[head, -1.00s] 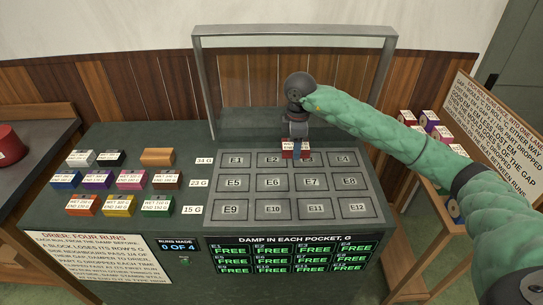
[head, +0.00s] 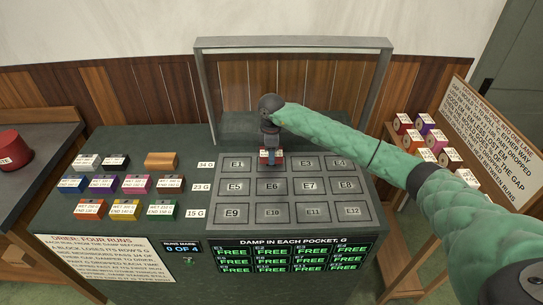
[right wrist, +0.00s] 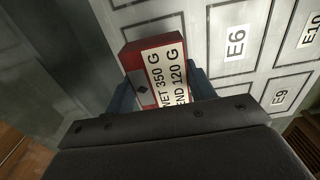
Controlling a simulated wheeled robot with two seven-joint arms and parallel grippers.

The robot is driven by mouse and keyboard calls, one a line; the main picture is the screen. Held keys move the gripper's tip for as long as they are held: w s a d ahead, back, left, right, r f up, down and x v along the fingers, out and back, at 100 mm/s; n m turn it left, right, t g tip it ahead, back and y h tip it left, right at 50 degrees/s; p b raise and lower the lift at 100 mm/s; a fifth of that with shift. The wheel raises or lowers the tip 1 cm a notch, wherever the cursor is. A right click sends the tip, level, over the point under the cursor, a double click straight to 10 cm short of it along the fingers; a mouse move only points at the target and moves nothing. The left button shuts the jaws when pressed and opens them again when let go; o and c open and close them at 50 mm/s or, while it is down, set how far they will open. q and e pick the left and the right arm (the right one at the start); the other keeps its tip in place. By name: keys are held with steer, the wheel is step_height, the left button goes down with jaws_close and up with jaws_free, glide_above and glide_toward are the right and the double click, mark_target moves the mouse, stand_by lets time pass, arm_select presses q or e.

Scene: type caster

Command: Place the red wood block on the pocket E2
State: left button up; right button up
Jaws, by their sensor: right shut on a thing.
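The red wood block (head: 264,154), with a white label reading WET 350 G, END 120 G, is in my right gripper (head: 271,160). In the right wrist view the block (right wrist: 133,57) sits between the two fingers, which are shut on its sides. In the head view the block is over the E2 place in the back row of the pocket plate (head: 320,190), between E1 and E3. The gripper and block hide the E2 label. I cannot tell whether the block touches the plate. My left gripper is not in view.
Several labelled coloured blocks (head: 138,184) stand on the left of the bench. A clear hood frame (head: 292,43) rises behind the plate. The display (head: 290,254) below shows FREE for the pockets. A side shelf (head: 410,185) with more blocks is at right.

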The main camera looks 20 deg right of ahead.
steer(key=shift+f+p, duration=0.65)
steer(key=shift+f, duration=0.75)
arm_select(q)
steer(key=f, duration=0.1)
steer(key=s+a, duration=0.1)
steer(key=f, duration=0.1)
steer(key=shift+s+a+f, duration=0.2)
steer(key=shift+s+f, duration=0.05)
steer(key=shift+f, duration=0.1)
arm_select(e)
steer(key=shift+f, duration=0.15)
steer(key=o, duration=1)
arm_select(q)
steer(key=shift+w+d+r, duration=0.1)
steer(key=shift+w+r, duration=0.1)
arm_select(e)
steer(key=shift+o, duration=0.2)
